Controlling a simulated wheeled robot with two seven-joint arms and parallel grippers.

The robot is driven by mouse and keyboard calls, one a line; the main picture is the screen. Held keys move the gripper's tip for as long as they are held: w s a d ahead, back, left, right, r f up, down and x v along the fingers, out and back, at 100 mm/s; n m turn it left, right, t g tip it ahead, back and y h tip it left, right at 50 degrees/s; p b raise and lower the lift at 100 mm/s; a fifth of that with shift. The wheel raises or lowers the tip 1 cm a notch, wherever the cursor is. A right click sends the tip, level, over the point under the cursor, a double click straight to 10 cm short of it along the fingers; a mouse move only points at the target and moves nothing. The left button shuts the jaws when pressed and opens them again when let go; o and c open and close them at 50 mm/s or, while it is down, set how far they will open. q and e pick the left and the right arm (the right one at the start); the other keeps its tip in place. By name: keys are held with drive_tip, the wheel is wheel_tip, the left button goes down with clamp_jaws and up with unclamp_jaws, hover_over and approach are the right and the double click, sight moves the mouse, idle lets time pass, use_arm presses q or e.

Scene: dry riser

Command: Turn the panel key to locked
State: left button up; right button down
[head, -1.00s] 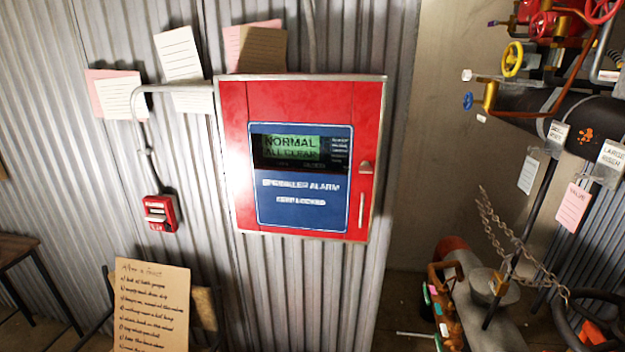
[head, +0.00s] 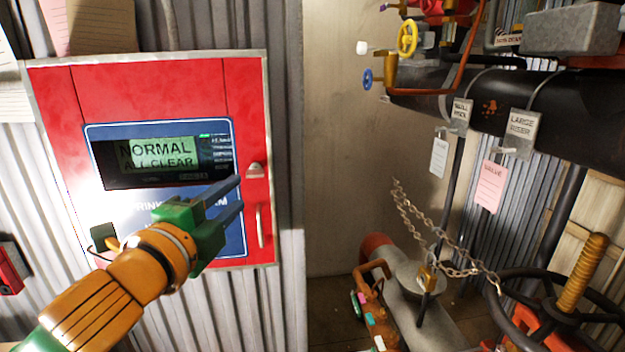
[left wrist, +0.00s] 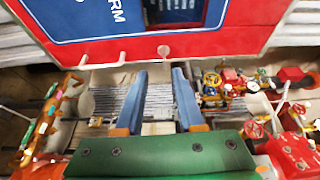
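The red alarm panel (head: 50,95) hangs on the corrugated wall, its door shut. Its display (head: 158,150) reads "NORMAL ALL CLEAR". A small pale key or lock piece (head: 255,170) sits at the door's right edge, above a slim vertical handle (head: 260,226). My left gripper (head: 240,193) is in front of the door's lower right, fingers pointing toward the key. In the left wrist view the fingers (left wrist: 160,73) are apart and empty, with the key piece (left wrist: 164,50) just beyond their gap. The key's turn position is too small to tell. My right gripper is out of view.
A red call point (head: 8,268) is on the wall at the left. To the right are a black pipe with hanging tags (head: 522,124), a chain (head: 450,255) and valve wheels (head: 407,38). The pale wall (head: 345,150) just right of the panel is clear.

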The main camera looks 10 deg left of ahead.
sight(252, 177)
use_arm(q)
drive_tip(key=w, duration=0.2)
drive_tip(key=w+p, duration=0.2)
drive_tip(key=w, duration=0.1)
drive_tip(key=shift+w+d+r, duration=0.3)
drive_tip(key=shift+d+r, duration=0.05)
drive_tip(key=shift+r, duration=0.05)
drive_tip(key=shift+w+d+f, duration=0.1)
drive_tip(key=shift+w+f, duration=0.05)
drive_tip(key=shift+w, duration=0.2)
drive_tip(key=shift+s, duration=0.15)
clamp_jaws()
